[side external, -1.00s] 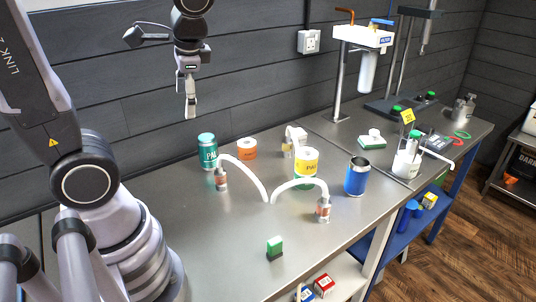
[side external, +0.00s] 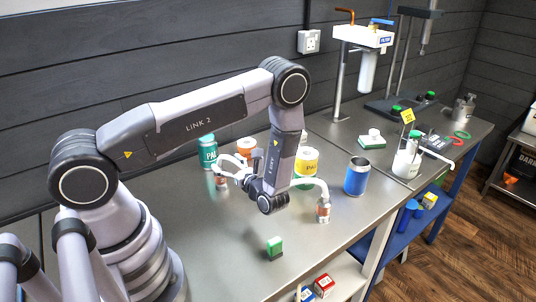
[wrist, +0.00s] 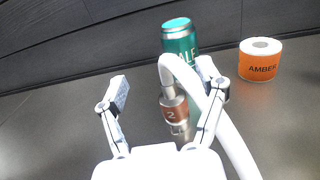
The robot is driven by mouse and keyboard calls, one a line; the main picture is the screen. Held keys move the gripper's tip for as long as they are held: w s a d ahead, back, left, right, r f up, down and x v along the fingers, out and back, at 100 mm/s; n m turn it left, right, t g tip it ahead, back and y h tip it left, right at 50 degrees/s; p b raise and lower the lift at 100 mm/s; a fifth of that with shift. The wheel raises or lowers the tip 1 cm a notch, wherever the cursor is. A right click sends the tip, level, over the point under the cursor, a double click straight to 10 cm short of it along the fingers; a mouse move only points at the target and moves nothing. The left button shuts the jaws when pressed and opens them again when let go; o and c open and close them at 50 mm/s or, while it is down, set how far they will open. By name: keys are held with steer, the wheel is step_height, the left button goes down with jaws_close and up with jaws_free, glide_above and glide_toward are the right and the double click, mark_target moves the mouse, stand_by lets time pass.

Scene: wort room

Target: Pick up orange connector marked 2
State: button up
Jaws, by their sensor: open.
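The orange connector marked 2 (wrist: 173,112) stands in the wrist view between the open fingers of my gripper (wrist: 164,88), a little beyond the palm. It has an orange band with a "2", metal ends and a white hose (wrist: 226,128) curving from its top down to the right. The right finger overlaps the hose in the picture; I cannot tell whether they touch. In the side view the connector (side external: 221,182) is partly hidden behind my gripper (side external: 228,176), which is low over the table. A second hosed connector (side external: 323,209) stands to the right.
A teal can (wrist: 179,37) stands right behind the connector, and an orange AMBER roll (wrist: 260,62) is to its right. A yellow-labelled container (side external: 307,162), a blue can (side external: 357,176) and a green-topped block (side external: 274,247) are on the steel table (side external: 215,255). The front left table is clear.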

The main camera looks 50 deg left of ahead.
mark_target(223, 178)
step_height(223, 178, down, 6)
steer(key=shift+f, duration=0.25)
steer(key=a, duration=0.2)
steer(key=a+f, duration=0.1)
steer(key=a, duration=0.1)
steer(key=shift+s, duration=0.15)
steer(key=shift+a, duration=0.5)
jaws_close()
steer(key=shift+r, duration=0.1)
